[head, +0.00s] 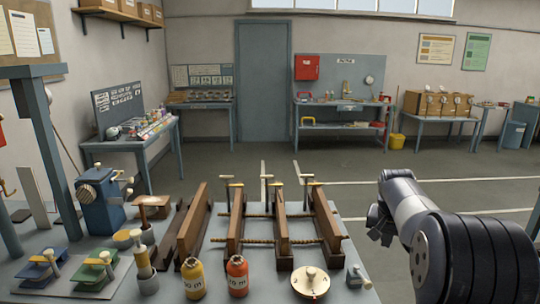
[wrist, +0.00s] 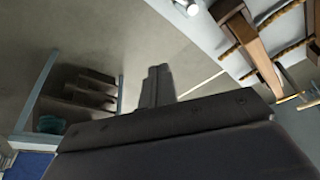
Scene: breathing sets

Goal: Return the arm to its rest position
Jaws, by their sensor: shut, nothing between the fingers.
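My arm reaches in from the right edge in the head view, with its black and silver links beyond the table's right side. My gripper (head: 380,226) is at the arm's far end, right of the table and apart from everything on it. In the wrist view my gripper (wrist: 158,72) shows its fingers close together, with nothing between them. It points over the grey floor.
The grey table (head: 335,290) carries wooden racks (head: 235,225), a yellow bottle (head: 193,278), an orange bottle (head: 237,275), a round wooden disc (head: 311,282) and a blue machine (head: 100,205). Open floor (head: 400,170) lies behind the table, with benches along the far wall.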

